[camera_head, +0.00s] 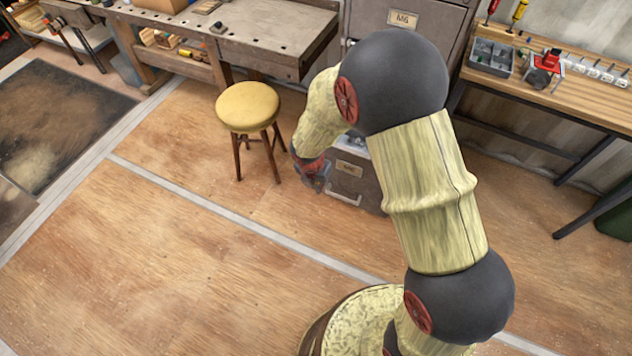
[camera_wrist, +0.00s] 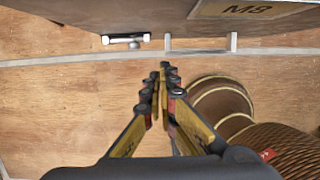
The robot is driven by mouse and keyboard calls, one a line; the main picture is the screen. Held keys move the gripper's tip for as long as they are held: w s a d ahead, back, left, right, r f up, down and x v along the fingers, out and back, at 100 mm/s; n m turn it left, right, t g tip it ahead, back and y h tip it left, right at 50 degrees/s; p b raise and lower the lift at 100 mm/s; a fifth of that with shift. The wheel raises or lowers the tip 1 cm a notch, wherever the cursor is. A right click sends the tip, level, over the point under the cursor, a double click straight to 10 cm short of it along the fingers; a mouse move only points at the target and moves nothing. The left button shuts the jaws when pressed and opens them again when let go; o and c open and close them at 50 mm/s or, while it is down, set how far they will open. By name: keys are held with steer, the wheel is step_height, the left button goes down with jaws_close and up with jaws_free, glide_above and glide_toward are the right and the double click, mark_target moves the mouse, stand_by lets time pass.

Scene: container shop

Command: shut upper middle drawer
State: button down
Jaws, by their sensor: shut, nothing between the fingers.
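A grey metal cabinet (camera_head: 436,18) with an M6 label stands at the back, largely hidden behind my arm. Below, a grey drawer (camera_head: 368,188) sticks out from it, with a label and a pale bar handle. Small contents show at its open top. The wrist view shows a grey front with an M8 label (camera_wrist: 243,9) and a bar handle (camera_wrist: 200,48) at the top. I cannot tell whether this is the upper middle drawer. My gripper (camera_head: 318,182) is shut and empty, pointing down near the drawer's left front. Its fingertips (camera_wrist: 164,72) lie just below the handle in the wrist picture.
A yellow-topped stool (camera_head: 248,106) stands left of my gripper. A workbench (camera_head: 250,45) is behind it, and a wooden table (camera_head: 590,95) with tools is at the right. The wooden floor (camera_head: 180,250) in front is clear.

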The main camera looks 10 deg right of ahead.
steer(key=w, duration=0.1)
steer(key=w+d, duration=0.2)
steer(key=shift+d+r, duration=0.1)
steer(key=shift+r, duration=0.15)
